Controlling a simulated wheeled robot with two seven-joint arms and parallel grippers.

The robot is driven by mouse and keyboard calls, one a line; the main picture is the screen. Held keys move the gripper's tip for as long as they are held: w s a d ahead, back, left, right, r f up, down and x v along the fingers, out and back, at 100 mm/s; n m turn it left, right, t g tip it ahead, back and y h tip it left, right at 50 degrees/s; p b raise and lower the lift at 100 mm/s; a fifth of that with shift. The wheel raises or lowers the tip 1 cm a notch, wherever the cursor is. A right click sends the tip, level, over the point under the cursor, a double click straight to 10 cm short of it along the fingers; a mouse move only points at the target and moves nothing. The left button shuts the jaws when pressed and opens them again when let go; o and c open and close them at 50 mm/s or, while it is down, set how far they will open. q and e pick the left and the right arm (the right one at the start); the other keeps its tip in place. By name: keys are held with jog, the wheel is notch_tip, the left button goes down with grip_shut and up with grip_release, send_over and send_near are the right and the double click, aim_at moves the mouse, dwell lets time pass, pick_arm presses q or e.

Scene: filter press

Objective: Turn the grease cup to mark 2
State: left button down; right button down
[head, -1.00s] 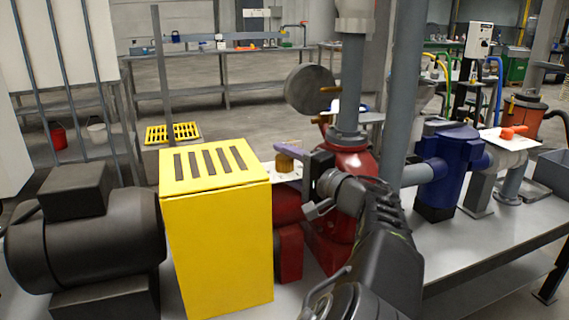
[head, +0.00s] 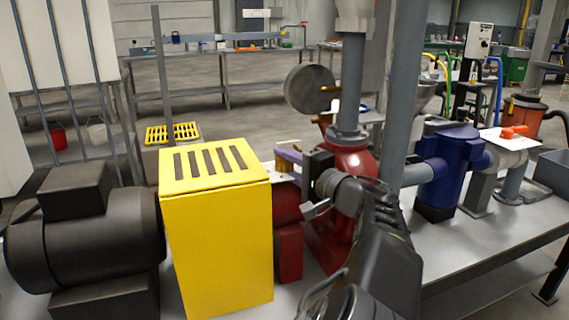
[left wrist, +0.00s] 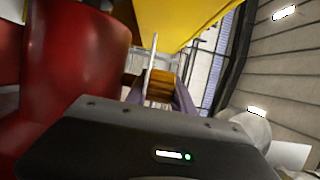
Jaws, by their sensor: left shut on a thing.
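The grease cup is a ribbed brass cap; it shows in the left wrist view (left wrist: 160,86) between my two fingers, by the edge of a thin pale plate (left wrist: 151,58). My left gripper (head: 286,155) is shut on the cup, at the red pump housing (head: 350,163) behind the yellow guard. In the head view my fingers hide most of the cup. The marks on the plate cannot be read in either view. My right gripper is not in view.
The yellow slotted guard (head: 216,240) stands close to the left of my gripper, with a black motor (head: 85,240) beyond it. A round gauge (head: 310,89) and a grey vertical pipe (head: 402,90) rise close behind and to the right. A blue pump body (head: 446,170) stands farther right.

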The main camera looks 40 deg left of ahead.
aim_at(286, 167)
pick_arm(q)
jog(key=shift+f+m+t+h+b, duration=0.2)
jog(key=shift+m+t+b, duration=0.25)
jog(key=shift+t+b, duration=0.2)
jog(key=shift+f+m+t+h+b, duration=0.1)
jog(key=shift+m+t+h+b, duration=0.1)
jog(key=shift+m+t+b, duration=0.35)
jog(key=m+t+h+b, duration=0.1)
jog(key=t+b, duration=0.1)
jog(key=m+t+h+b, duration=0.1)
jog(key=m+t+b, duration=0.1)
jog(key=b, duration=0.1)
jog(key=shift+t+h, duration=0.4)
jog(key=shift+r+m+t+h+b, duration=0.2)
jog(key=shift+m+t+h+b, duration=0.2)
jog(key=shift+m+t+b, duration=0.15)
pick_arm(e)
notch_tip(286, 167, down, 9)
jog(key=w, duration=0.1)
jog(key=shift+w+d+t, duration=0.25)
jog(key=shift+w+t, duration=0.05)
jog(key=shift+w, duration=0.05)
pick_arm(q)
jog(key=c, duration=1.1)
grip_release()
jog(key=shift+r, duration=0.1)
